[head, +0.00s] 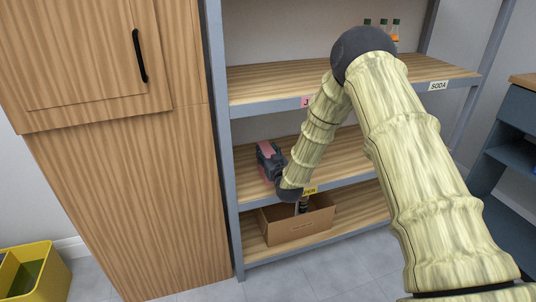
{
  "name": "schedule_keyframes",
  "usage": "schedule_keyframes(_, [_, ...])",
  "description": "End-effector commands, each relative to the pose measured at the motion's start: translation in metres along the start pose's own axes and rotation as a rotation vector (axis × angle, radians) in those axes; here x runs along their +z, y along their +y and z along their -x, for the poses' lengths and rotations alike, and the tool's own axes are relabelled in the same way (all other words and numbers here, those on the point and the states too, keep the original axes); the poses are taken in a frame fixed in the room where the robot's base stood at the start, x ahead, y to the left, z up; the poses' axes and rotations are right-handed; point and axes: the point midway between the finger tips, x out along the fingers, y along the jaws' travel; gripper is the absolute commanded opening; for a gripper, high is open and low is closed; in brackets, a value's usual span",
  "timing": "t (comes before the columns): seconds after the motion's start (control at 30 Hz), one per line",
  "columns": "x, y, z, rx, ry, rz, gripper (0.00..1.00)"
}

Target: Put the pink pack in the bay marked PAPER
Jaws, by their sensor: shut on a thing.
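My gripper (267,158) is at the left end of the middle shelf (250,187), close to the left post. It is shut on the pink pack (265,148), which shows only as a pink strip between the dark gripper parts. I cannot tell whether the pack touches the shelf board. A yellow label (310,189) on the middle shelf's front edge ends in "PER"; my arm hides its start.
A cardboard box (292,228) with a dark item in it stands on the bottom shelf. The upper shelf (270,80) has a partly hidden pink label, a SODA label (438,86) and several bottles (396,30). A wooden cabinet (130,170) stands close at left.

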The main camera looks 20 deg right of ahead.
Motion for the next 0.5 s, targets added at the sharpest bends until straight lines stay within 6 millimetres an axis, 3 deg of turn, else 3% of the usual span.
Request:
schedule_keyframes(0.27, [0.0026, -0.0001, 0.0, 0.0, 0.0, 0.0, 0.12])
schedule_keyframes(0.3, [0.0018, -0.0001, 0.0001, 0.0, -0.001, 0.0, 0.51])
schedule_keyframes(0.4, [0.0019, -0.0001, 0.0002, 0.0, -0.001, 0.0, 0.66])
schedule_keyframes(0.5, [0.0019, -0.0001, 0.0002, 0.0, -0.001, 0.0, 0.66])
